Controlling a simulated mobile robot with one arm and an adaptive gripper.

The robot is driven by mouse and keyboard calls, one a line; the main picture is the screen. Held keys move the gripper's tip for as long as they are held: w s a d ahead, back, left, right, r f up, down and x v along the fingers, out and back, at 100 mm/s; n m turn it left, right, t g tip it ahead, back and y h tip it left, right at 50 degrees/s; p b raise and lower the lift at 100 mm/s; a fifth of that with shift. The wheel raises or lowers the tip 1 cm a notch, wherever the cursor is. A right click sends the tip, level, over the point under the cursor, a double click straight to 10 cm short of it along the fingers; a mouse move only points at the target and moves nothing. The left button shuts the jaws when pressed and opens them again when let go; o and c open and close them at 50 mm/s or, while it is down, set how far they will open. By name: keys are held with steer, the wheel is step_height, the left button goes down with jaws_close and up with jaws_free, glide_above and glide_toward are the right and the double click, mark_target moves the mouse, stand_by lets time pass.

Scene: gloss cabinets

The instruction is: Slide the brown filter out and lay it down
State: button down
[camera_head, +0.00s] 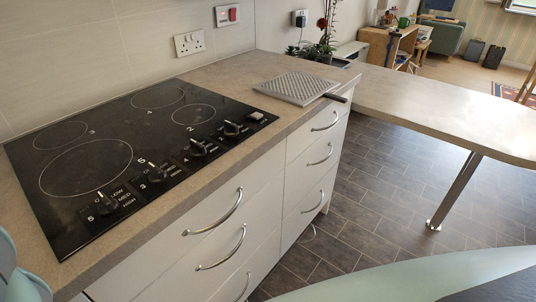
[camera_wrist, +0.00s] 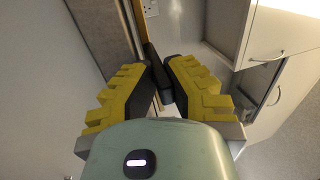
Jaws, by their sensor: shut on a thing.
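In the wrist view my gripper (camera_wrist: 161,72) has its yellow padded fingers closed on a dark bar-like handle (camera_wrist: 151,58). A narrow brown strip (camera_wrist: 105,28) runs next to the handle; I cannot tell whether it is the brown filter's edge. No whole brown filter shows in either view. In the head view a grey perforated panel (camera_head: 295,87) with a dark handle (camera_head: 336,97) lies flat on the countertop, right of the hob. The head view does not show my gripper.
The black hob (camera_head: 145,150) with several knobs takes up the left of the countertop (camera_head: 225,75). A potted plant (camera_head: 318,52) stands behind the grey panel. A bare peninsula top (camera_head: 440,110) extends right. In the wrist view, white cabinets with handles (camera_wrist: 285,35) are at right.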

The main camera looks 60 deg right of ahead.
steer(key=shift+f+b, duration=0.5)
steer(key=c, duration=1.1)
jaws_free()
steer(key=shift+o, duration=0.2)
steer(key=v, duration=0.7)
steer(key=shift+s, duration=0.15)
